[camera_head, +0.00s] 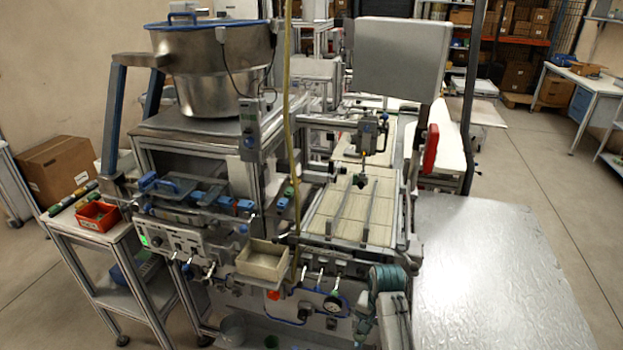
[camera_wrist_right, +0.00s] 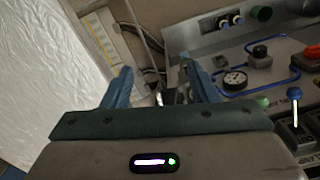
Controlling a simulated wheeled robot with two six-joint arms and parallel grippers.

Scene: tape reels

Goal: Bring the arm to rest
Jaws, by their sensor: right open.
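My right gripper (camera_head: 367,312) is low at the bottom centre of the head view, in front of the machine and just right of the round gauge (camera_head: 335,304). In the right wrist view the two blue fingers of this gripper (camera_wrist_right: 155,70) stand apart with nothing between them. The gauge (camera_wrist_right: 235,79) shows right of the fingers there. It is hard to tell how near the fingertips are to the machine. My left gripper is in neither view.
A shiny silver table top (camera_head: 480,265) lies right of the gripper and is bare. A beige open bin (camera_head: 262,262) hangs at the machine's front. A red bin (camera_head: 98,216) sits on the cart at left. Grey floor (camera_head: 540,165) is clear at right.

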